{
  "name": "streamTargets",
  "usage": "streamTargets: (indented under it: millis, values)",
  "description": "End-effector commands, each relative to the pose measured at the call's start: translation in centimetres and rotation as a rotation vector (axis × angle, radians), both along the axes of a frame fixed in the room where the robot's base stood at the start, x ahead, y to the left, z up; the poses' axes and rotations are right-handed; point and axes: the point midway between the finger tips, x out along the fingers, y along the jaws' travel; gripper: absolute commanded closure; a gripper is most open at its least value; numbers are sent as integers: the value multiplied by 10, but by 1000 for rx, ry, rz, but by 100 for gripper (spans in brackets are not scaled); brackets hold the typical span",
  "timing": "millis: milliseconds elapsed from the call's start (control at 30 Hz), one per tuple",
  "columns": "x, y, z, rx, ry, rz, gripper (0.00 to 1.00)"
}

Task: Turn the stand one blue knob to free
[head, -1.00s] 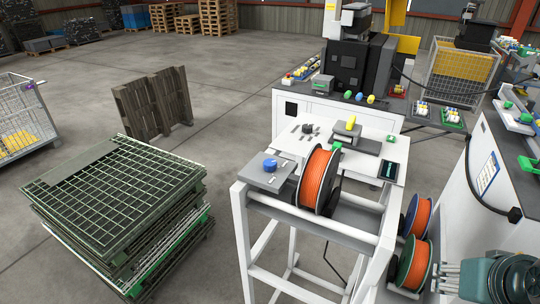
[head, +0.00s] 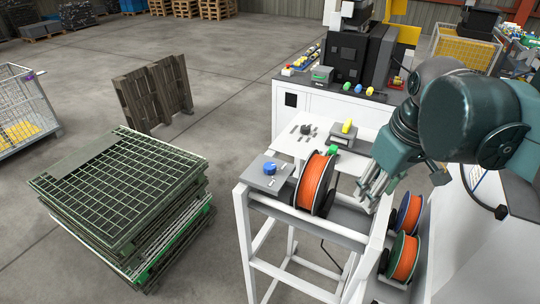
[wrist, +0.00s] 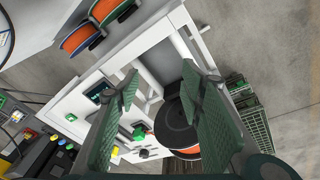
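The blue knob (head: 270,168) sits on a grey plate (head: 258,178) at the left end of the white stand (head: 243,222) in the head view. An orange spool (head: 315,182) with dark flanges stands upright to the right of the knob. My gripper (head: 370,190) is above the right part of the stand, to the right of the spool and apart from the knob. In the wrist view my gripper (wrist: 165,115) has its two green fingers spread with nothing between them. The spool's dark flange (wrist: 177,122) lies beyond them. I cannot make out the blue knob in the wrist view.
More orange spools (head: 404,258) hang at the stand's right. A white cabinet (head: 300,105) with a dark machine (head: 350,65) stands behind. Stacked green mesh pallets (head: 115,185) are at the left. The floor between pallets and stand is clear.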

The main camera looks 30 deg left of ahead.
Motion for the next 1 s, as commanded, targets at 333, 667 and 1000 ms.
streamTargets:
  millis: [333,667,1000]
  values:
    - [6,85,42,-75,94,273,61]
    - [10,157,55,-125,149,485,61]
    - [27,235,38,-145,149,669,61]
